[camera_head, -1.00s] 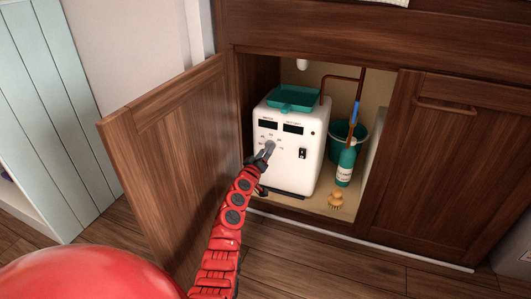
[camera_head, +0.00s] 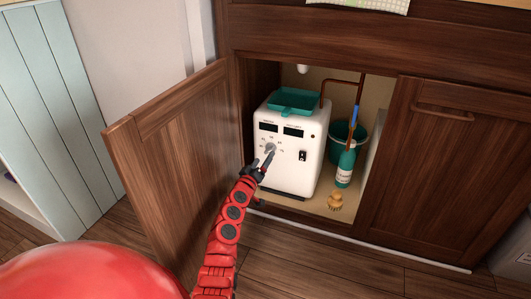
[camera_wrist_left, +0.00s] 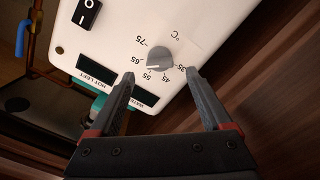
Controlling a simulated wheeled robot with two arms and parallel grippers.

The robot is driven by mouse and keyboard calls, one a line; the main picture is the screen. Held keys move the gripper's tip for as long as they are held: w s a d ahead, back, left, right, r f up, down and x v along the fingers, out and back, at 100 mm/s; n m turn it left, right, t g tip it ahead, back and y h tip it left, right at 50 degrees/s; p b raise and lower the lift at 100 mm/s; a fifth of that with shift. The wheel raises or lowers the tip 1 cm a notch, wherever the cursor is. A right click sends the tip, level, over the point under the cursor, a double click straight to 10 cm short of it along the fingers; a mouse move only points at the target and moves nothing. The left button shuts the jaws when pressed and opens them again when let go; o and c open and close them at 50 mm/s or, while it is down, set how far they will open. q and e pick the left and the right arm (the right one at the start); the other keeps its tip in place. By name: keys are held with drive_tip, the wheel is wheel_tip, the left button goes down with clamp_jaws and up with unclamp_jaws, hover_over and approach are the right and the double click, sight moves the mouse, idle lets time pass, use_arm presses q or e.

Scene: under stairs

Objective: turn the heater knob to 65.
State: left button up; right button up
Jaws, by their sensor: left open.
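The white heater (camera_head: 300,165) stands in the open cabinet. Its round grey knob (camera_head: 270,147) is on the front panel below two dark displays. In the left wrist view the heater panel appears upside down, with the knob (camera_wrist_left: 159,58) ringed by marks 35, 45, 55, 65 and 75. The knob's pale pointed edge seems to face the 55–65 side; the exact reading is unclear. My left gripper (camera_head: 263,166) is open and empty, just in front of and below the knob. In the wrist view its fingertips (camera_wrist_left: 160,74) are spread, apart from the knob.
A black switch (camera_head: 302,155) is right of the knob. A teal tray (camera_head: 295,100) lies on the heater. A bottle (camera_head: 345,167), a bucket (camera_head: 359,137) and a brush (camera_head: 335,201) are to the right. The open cabinet door (camera_head: 175,160) stands left of my arm.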

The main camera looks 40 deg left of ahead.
use_arm(q)
drive_tip(key=p+v, duration=0.3)
drive_tip(key=v, duration=1)
drive_tip(key=shift+s+d, duration=0.15)
drive_tip(key=shift+s, duration=0.2)
use_arm(e)
drive_tip(key=shift+w+d+r+n+t+h, duration=0.1)
drive_tip(key=shift+w+d+r+t+h, duration=0.2)
drive_tip(key=shift+r+t, duration=0.35)
drive_tip(key=shift+w+a+r+n+t+h, duration=0.1)
drive_tip(key=shift+r+t+h, duration=0.25)
drive_tip(key=shift+r+t, duration=0.35)
drive_tip(key=shift+w+d+r+n+t+h, duration=0.1)
drive_tip(key=shift+w+d+r+t+h, duration=0.1)
drive_tip(key=shift+r+t+h, duration=0.4)
drive_tip(key=shift+f+y, duration=0.1)
drive_tip(key=shift+y, duration=0.15)
